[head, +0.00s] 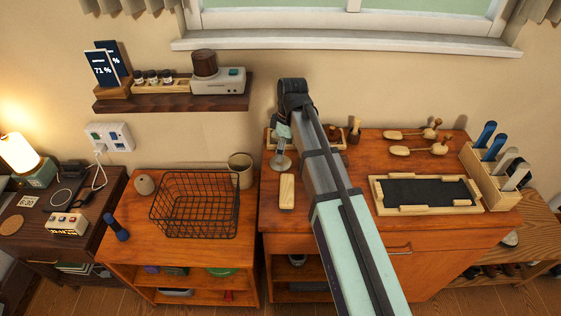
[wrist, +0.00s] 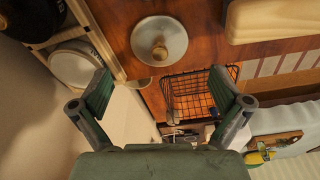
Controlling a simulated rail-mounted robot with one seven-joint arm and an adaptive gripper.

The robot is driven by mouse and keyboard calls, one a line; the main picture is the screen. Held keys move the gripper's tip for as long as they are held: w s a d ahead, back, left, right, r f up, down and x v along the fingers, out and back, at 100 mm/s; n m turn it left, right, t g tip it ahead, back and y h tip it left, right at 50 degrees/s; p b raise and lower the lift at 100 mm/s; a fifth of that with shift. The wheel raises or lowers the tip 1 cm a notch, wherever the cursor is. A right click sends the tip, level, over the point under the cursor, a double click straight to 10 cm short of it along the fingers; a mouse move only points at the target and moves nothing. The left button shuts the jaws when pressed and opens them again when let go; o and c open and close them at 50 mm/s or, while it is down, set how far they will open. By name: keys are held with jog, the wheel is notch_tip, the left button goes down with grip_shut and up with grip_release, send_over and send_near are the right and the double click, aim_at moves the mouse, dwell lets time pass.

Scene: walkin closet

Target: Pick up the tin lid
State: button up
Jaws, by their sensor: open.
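The tin lid is a pale round metal disc with a small tan knob at its centre. It lies flat on the orange-brown cabinet top, in full view at the top middle of the wrist view (wrist: 174,32). In the head view the tin lid (head: 281,163) is small, just below my wrist and left of my forearm. My gripper (wrist: 161,82) is open and empty. Its two green fingers are spread wide, and the lid shows ahead of them, apart from both.
A wooden block (head: 287,191) lies just in front of the lid. A wooden tray with round tins (wrist: 75,64) stands behind it. A black wire basket (head: 195,213) sits on the lower cabinet to the left. A framed dark tray (head: 427,192) lies right of my arm.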

aim_at(284, 166)
jog(key=shift+a+f+p, duration=0.15)
jog(key=shift+f+p, duration=0.35)
jog(key=shift+f, duration=0.8)
jog(key=shift+a+f+p, duration=0.15)
jog(key=shift+f+p, duration=0.3)
jog(key=shift+f, duration=0.85)
jog(key=c, duration=1.4)
